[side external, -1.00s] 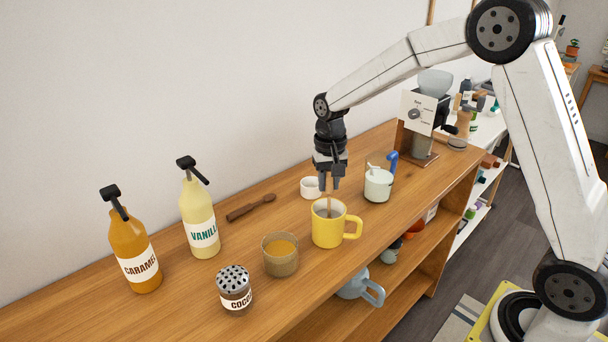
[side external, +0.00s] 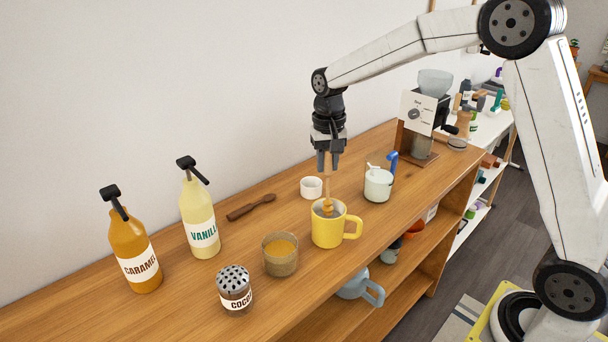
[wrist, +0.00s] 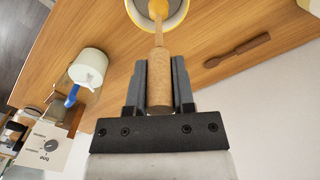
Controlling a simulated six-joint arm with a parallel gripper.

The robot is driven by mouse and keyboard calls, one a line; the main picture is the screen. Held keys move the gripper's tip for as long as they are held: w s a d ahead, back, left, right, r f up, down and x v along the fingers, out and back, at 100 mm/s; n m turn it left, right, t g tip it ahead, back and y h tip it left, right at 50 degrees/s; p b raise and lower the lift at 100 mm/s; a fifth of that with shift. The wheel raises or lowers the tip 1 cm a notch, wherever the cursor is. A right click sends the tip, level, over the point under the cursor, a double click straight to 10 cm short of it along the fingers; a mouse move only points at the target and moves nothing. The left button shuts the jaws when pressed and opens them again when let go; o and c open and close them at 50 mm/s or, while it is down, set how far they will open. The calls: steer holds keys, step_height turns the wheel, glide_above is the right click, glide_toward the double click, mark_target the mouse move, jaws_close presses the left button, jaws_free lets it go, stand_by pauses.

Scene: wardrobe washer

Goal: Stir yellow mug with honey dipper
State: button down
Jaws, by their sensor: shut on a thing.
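The yellow mug (side external: 326,232) stands upright on the wooden counter, its handle to the right in the side view. In the wrist view its rim (wrist: 184,18) shows at the top edge. My gripper (side external: 328,166) is above the mug, shut on the honey dipper (side external: 328,190). The dipper hangs upright, its ribbed head (side external: 327,206) at the mug's opening. In the wrist view the dipper's thick wooden handle (wrist: 159,82) lies between the fingers (wrist: 159,75). The mug's contents are mostly hidden.
A glass of amber liquid (side external: 280,255), a cocoa shaker (side external: 235,289) and syrup bottles (side external: 200,219) stand left. A wooden spoon (side external: 251,207) lies behind.

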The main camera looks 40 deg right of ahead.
steer(key=shift+w+d+r, duration=0.1)
steer(key=shift+w+r, duration=0.05)
steer(key=shift+r, duration=1)
steer(key=shift+w+d+r, duration=0.1)
steer(key=shift+r, duration=1)
